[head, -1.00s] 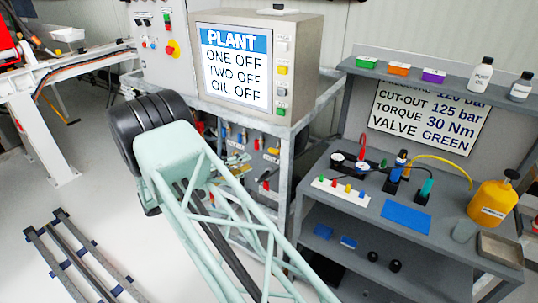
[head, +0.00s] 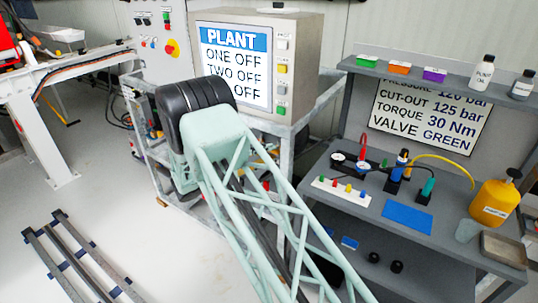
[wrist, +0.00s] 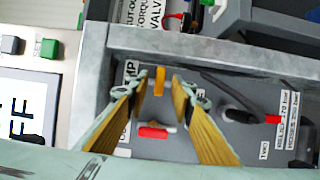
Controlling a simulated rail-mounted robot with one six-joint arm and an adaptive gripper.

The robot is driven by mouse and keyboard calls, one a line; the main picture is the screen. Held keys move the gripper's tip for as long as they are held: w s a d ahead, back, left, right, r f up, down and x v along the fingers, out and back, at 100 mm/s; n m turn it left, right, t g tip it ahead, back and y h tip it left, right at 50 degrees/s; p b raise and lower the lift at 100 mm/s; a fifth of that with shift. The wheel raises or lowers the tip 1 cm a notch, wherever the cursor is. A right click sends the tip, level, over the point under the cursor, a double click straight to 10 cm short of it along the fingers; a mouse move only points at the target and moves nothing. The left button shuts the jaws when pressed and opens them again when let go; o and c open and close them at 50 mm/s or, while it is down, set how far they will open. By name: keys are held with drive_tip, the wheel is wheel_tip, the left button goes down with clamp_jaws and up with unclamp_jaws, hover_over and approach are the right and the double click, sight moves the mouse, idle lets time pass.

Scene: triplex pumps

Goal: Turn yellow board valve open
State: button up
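In the wrist view a small yellow handle (wrist: 159,81) stands up from a grey board (wrist: 185,148). It appears between the tips of my gripper (wrist: 160,78). The two fingers are spread apart, with nothing held between them. I cannot tell how far the tips are from the handle or whether they touch it. A red handle (wrist: 153,132) lies crosswise below it in the picture, between the fingers. In the head view my arm covers most of the board area under the plant panel, and my gripper is hidden.
A grey frame bar (wrist: 200,45) runs above the board. The plant screen (head: 233,65) is behind my arm.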

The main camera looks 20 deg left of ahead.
drive_tip(key=shift+w+d, duration=0.15)
drive_tip(key=shift+w, duration=0.05)
clamp_jaws()
